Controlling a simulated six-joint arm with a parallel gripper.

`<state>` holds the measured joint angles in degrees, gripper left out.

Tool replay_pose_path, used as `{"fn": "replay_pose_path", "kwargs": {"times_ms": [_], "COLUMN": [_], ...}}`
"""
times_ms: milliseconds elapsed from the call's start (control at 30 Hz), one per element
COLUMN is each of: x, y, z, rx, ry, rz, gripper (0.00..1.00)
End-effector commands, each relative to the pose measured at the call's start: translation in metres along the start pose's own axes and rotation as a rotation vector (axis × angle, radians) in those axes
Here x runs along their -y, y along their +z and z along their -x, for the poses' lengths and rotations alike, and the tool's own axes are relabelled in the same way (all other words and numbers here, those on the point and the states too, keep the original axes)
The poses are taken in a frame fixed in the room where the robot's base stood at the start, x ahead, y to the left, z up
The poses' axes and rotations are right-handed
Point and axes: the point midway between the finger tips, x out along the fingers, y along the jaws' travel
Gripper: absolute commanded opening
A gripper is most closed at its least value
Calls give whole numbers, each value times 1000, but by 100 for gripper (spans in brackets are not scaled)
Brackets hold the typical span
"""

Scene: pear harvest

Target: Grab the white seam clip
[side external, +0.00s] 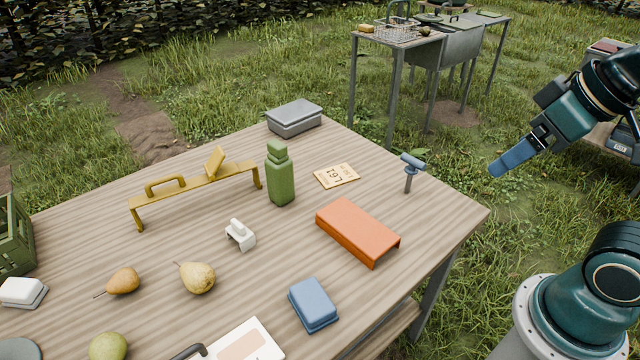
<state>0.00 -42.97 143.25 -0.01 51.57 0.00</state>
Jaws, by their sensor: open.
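The white seam clip (240,236) is a small white piece with a raised knob on top. It rests on the wooden table (400,213), left of the orange block and just below and left of the green bottle. My gripper (512,158) is in the air at the right, beyond the table's right edge and far from the clip. One long blue finger shows clearly; the other is not clearly seen. The gripper is open, and nothing shows held in it.
The green bottle (280,174), yellow handled stand (195,182), orange block (357,230) and blue box (313,304) surround the clip. Pears (198,277) lie to its lower left. Bare wood lies around the clip.

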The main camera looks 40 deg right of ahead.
Motion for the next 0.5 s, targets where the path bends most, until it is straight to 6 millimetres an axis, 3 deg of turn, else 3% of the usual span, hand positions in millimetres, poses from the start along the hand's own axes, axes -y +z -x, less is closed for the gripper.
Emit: {"fn": "replay_pose_path", "kwargs": {"times_ms": [300, 500], "x": [0, 5], "y": [-1, -16], "z": [0, 1], "rx": [0, 10], "ry": [-1, -15], "rz": [-3, -40], "gripper": [84, 84]}}
